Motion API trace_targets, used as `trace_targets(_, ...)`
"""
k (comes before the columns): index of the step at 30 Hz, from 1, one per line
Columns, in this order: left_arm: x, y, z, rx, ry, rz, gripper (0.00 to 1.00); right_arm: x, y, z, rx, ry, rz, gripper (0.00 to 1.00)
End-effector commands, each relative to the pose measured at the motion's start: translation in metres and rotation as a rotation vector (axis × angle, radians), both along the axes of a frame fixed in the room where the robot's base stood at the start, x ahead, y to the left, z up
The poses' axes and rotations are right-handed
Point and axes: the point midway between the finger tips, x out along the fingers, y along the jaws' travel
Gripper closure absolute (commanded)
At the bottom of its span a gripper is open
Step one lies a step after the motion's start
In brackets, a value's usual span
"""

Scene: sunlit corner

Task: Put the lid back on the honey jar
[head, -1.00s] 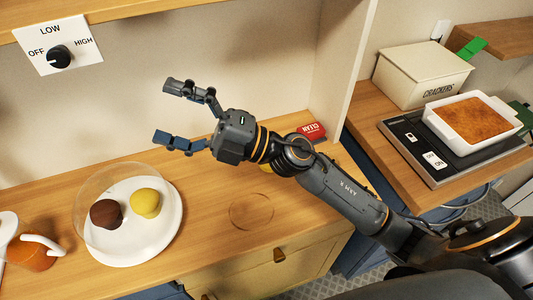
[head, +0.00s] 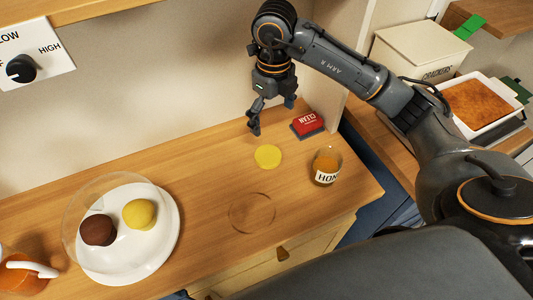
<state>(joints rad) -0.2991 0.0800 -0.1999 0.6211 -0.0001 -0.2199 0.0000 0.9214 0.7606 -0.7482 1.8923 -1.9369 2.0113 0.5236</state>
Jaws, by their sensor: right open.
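The honey jar (head: 326,167), a small glass jar with amber contents and a white label, stands upright and open-topped on the wooden counter. A flat round yellow lid (head: 268,157) lies on the counter to the left of the jar, apart from it. My right gripper (head: 272,116) points down above the counter behind the lid, its fingers apart and empty. My left gripper is not in view.
A red box-shaped item marked CLEAN (head: 308,124) lies behind the jar, close to the upright panel (head: 346,70). A white plate (head: 160,245) with a brown and a yellow ball is at left. A thin ring (head: 252,212) marks the counter in front of the lid.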

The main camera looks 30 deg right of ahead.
Motion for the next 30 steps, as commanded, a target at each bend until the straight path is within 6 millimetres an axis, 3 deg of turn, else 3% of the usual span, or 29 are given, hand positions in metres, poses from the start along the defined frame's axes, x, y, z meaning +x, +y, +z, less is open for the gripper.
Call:
trace_targets(8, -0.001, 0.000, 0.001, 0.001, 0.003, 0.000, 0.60, 0.000, 0.001, -0.003, 0.003, 0.002, 0.001, 0.04)
trace_targets(21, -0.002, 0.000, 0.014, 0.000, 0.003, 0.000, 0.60, -0.001, 0.002, -0.076, 0.006, 0.004, 0.002, 0.04)
trace_targets(30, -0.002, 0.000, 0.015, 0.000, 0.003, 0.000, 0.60, 0.000, 0.002, -0.087, 0.005, 0.000, 0.003, 0.04)
